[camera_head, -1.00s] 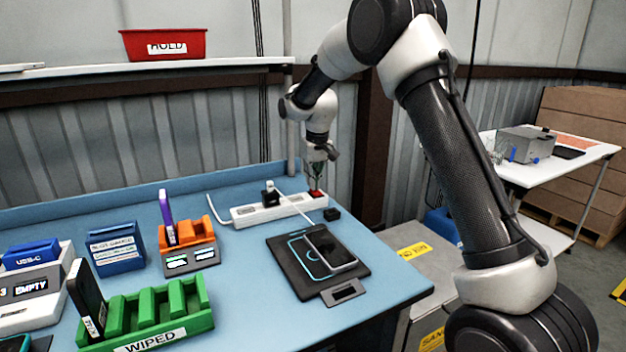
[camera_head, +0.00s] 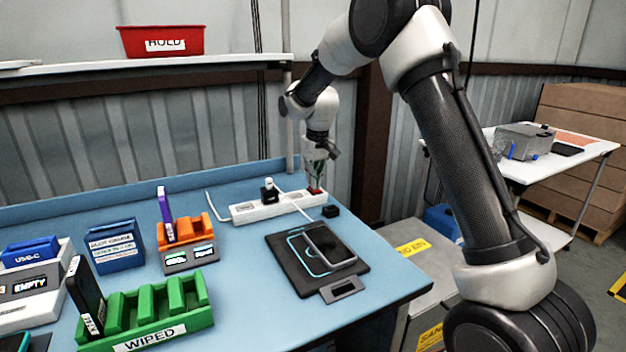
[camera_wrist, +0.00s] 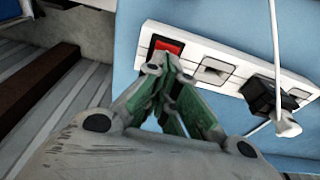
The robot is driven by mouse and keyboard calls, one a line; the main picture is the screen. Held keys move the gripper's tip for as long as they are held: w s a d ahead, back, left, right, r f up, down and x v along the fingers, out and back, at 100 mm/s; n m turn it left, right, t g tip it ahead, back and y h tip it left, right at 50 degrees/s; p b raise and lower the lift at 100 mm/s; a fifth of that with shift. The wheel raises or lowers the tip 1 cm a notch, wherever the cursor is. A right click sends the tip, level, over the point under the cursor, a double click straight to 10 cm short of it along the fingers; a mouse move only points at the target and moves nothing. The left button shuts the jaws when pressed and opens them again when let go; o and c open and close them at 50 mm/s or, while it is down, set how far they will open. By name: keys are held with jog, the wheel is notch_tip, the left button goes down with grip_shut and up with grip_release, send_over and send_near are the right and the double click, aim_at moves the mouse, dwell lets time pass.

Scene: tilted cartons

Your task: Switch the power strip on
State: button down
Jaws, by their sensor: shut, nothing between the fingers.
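The white power strip (camera_head: 250,211) lies at the back of the blue bench, with a black plug (camera_head: 269,192) in it. Its red switch (camera_head: 316,191) is at the right end. My gripper (camera_head: 316,184) points down at that end, fingers shut and empty. In the wrist view, the closed fingertips (camera_wrist: 168,62) are right at the lower edge of the red switch (camera_wrist: 166,46) and partly cover it. I cannot tell whether they touch it. The strip (camera_wrist: 213,65) also shows empty sockets there.
A phone (camera_head: 331,243) lies on a black pad (camera_head: 290,262) in front. An orange dock (camera_head: 196,232), a blue box (camera_head: 117,247) and a green rack (camera_head: 155,318) stand to the left.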

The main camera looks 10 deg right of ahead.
notch_tip(320, 180, up, 14)
jog(key=s, duration=0.2)
jog(key=shift+s+d+f, duration=0.15)
jog(key=shift+d, duration=0.15)
send_near(317, 191)
jog(key=w+f, duration=0.2)
jog(key=f, duration=0.1)
jog(key=w+a+f, duration=0.1)
jog(key=w+f, duration=0.2)
jog(key=shift+a, duration=0.1)
jog(key=shift+f, duration=0.15)
dwell(0.5)
